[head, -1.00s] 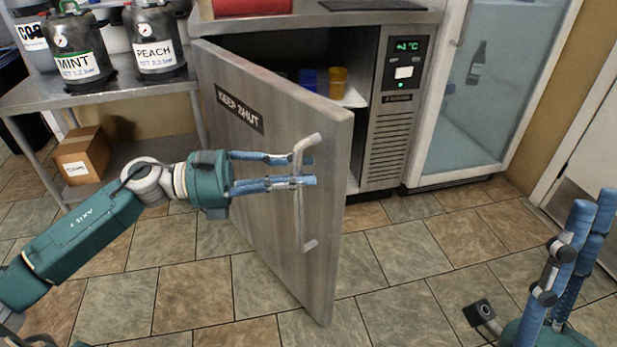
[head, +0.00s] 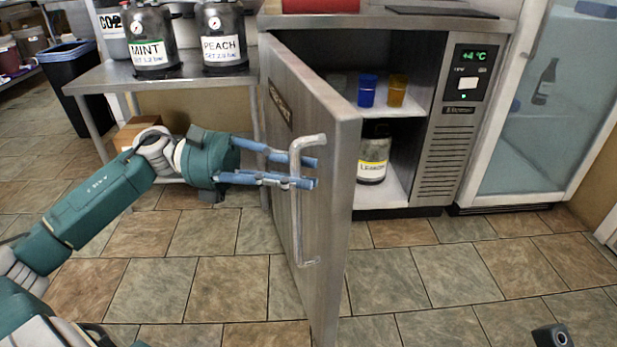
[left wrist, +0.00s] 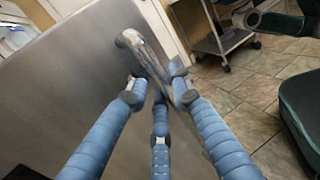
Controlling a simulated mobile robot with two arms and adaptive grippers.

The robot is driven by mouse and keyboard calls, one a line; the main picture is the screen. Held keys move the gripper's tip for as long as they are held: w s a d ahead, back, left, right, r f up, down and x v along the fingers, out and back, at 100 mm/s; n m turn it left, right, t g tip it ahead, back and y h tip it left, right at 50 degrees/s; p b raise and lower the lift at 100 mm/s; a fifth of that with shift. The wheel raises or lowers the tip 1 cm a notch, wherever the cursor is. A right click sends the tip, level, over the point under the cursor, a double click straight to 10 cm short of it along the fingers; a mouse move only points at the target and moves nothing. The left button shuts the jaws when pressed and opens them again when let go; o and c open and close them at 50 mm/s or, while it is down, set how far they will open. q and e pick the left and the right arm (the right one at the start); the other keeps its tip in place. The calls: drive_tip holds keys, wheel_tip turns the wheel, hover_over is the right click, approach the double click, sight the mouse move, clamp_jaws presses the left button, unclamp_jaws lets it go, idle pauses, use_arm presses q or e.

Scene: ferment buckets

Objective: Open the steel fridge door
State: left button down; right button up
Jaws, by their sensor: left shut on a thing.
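The steel fridge door (head: 326,215) stands wide open in the head view, swung out toward me and seen nearly edge-on. Its vertical bar handle (head: 297,245) is on the door's outer face, near the free edge. My left gripper (head: 305,172) is shut on the handle's upper part. In the left wrist view the blue fingers (left wrist: 160,95) close around the metal handle (left wrist: 150,55), with the door's steel face (left wrist: 75,85) behind. The fridge inside (head: 405,145) shows a shelf with a blue cup (head: 367,91), an amber cup (head: 397,90), and a yellow-labelled keg (head: 373,155) below.
A steel table (head: 100,79) with MINT (head: 150,45) and PEACH (head: 222,40) kegs stands at left, a cardboard box (head: 135,130) beneath it. A glass-door cooler (head: 535,110) stands right of the fridge.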

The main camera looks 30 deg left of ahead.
use_arm(q)
drive_tip(key=shift+s+a, duration=0.2)
idle(0.4)
drive_tip(key=c, duration=1.6)
unclamp_jaws()
drive_tip(key=shift+o, duration=0.2)
drive_tip(key=shift+a, duration=0.1)
drive_tip(key=v, duration=1.2)
drive_tip(key=shift+w+r, duration=0.1)
